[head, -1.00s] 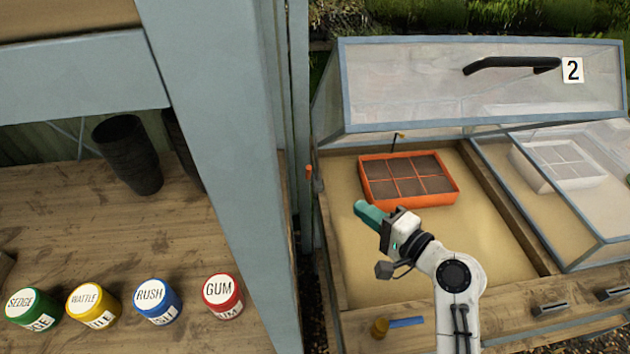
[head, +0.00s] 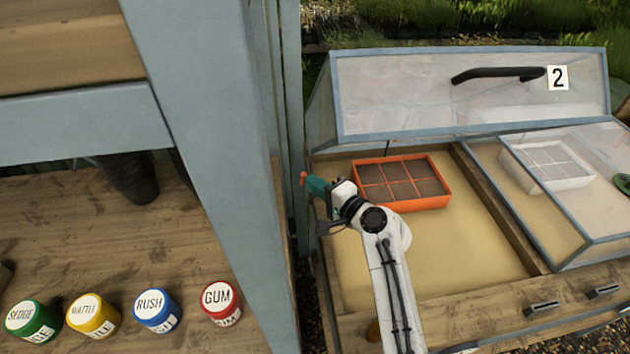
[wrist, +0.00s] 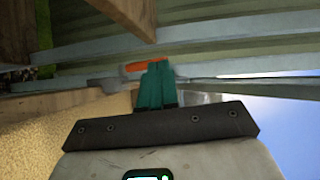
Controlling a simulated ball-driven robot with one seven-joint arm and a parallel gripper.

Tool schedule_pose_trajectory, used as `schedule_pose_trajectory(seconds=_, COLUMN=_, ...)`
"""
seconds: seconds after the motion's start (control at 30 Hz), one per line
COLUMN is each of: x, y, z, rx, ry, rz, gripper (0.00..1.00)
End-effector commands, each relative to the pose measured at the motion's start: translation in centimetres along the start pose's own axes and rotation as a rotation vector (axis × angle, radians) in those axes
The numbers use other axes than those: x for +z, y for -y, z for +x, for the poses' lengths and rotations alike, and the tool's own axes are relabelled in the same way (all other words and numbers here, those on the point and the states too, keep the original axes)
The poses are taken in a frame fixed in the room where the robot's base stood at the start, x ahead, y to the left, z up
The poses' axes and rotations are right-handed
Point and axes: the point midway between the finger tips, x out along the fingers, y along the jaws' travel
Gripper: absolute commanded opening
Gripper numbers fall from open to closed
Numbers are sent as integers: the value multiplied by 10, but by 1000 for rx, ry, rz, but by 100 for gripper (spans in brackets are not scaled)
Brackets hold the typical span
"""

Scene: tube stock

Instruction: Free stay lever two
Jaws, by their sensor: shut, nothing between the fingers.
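The orange-tipped stay lever (head: 303,176) is at the left side of the cold frame, below the raised lid marked 2 (head: 470,95). In the wrist view the orange tip (wrist: 140,66) lies just beyond my fingers, with a grey metal part beside it. My gripper (head: 310,184) has its teal fingers together and empty, right at the lever; whether they touch it I cannot tell. The fingers also show in the wrist view (wrist: 154,78). The lid stands open. My fingers partly hide the lever's lower part in the head view.
An orange seed tray (head: 440,203) sits on the sand inside the open frame. A neighbouring glazed lid (head: 600,215) is down over a white tray (head: 550,165). A blue-grey post (head: 220,180) stands left of the frame, with labelled pots (head: 157,310) on a bench beyond.

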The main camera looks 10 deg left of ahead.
Motion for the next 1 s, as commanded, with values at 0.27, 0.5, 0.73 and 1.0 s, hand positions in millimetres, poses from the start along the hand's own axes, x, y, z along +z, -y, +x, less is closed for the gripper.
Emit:
schedule_pose_trajectory(seconds=0.27, x=0, y=1, z=5, rx=0, ry=-1, rz=0, gripper=0)
schedule_pose_trajectory(seconds=0.5, x=-1, y=4, z=5, rx=6, ry=0, rz=4, gripper=0)
schedule_pose_trajectory(seconds=0.73, x=-4, y=15, z=9, rx=70, ry=7, rz=47, gripper=0)
schedule_pose_trajectory(seconds=1.0, x=-18, y=23, z=29, rx=101, ry=9, rz=67, gripper=0)
